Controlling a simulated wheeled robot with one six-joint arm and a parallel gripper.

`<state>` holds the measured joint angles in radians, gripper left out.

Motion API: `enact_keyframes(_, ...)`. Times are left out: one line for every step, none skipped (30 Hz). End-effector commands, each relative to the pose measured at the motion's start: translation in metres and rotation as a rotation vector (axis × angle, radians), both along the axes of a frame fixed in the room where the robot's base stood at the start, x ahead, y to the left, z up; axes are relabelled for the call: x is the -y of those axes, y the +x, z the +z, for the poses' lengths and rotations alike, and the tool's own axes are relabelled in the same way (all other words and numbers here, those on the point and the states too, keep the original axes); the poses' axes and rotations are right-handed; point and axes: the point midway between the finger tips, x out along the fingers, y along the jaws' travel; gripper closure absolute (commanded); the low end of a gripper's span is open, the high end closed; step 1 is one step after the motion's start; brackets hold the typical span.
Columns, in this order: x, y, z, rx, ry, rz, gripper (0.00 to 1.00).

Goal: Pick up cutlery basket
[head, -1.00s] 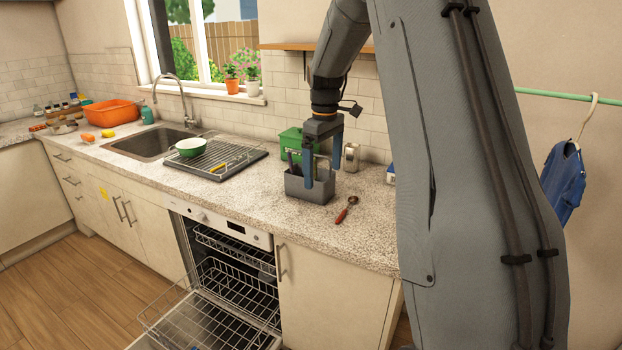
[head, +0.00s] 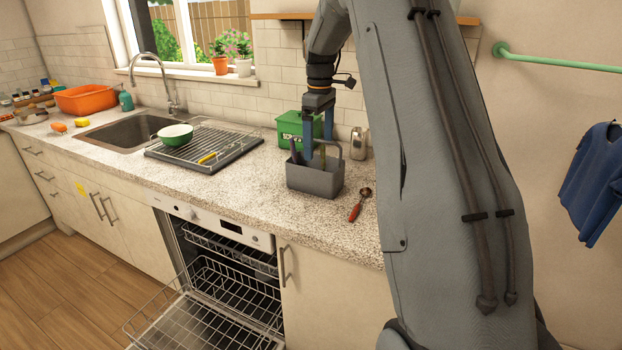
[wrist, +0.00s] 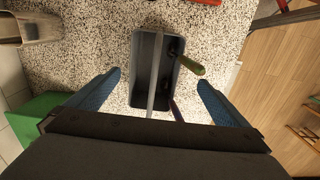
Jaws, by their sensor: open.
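The grey cutlery basket (head: 316,181) stands upright on the speckled counter, with an arched handle. In the wrist view the basket (wrist: 146,92) lies between and ahead of my fingers, its handle (wrist: 155,75) running along its middle. A green-handled piece (wrist: 192,66) and a purple-handled piece (wrist: 177,112) stick out of it. My gripper (head: 318,135) points down above the basket, its blue fingers by the handle. In the wrist view my gripper (wrist: 165,95) has its fingers wide apart on either side, with nothing held. I cannot tell the exact finger height against the handle.
A red-handled utensil (head: 358,205) lies right of the basket. A green box (head: 291,126) and a metal canister (head: 359,143) stand behind. A drying rack (head: 205,150) with a green bowl (head: 175,134) is to the left. The dishwasher (head: 225,290) below is open, racks pulled out.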

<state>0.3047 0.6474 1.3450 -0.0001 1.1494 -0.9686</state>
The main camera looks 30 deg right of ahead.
Motion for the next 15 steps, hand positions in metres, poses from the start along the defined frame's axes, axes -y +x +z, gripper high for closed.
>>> enact_keyframes(0.001,0.002,-0.009,0.0,0.0,-0.001,0.0)
enact_keyframes(0.001,0.003,-0.011,0.0,0.0,-0.001,0.0)
enact_keyframes(0.002,0.004,-0.014,0.0,0.0,-0.002,0.0)
enact_keyframes(0.002,0.004,-0.016,0.0,0.0,-0.002,0.0)
enact_keyframes(0.002,0.004,-0.017,0.0,0.0,-0.002,0.0)
enact_keyframes(0.002,0.005,-0.019,0.0,0.0,-0.002,0.0)
enact_keyframes(0.002,0.005,-0.02,-0.001,0.001,-0.002,0.0)
enact_keyframes(0.003,0.004,-0.022,-0.001,0.0,-0.003,0.0)
enact_keyframes(0.003,0.004,-0.025,-0.002,0.001,-0.004,0.0)
enact_keyframes(0.003,0.004,-0.028,-0.002,0.001,-0.004,0.0)
enact_keyframes(0.003,0.004,-0.031,-0.001,0.0,-0.005,0.0)
enact_keyframes(0.004,0.004,-0.035,-0.002,0.001,-0.005,0.0)
enact_keyframes(0.004,0.004,-0.038,-0.002,0.001,-0.005,0.0)
enact_keyframes(0.004,0.004,-0.04,-0.001,0.0,-0.005,0.0)
enact_keyframes(0.004,0.004,-0.044,-0.001,0.0,-0.005,0.0)
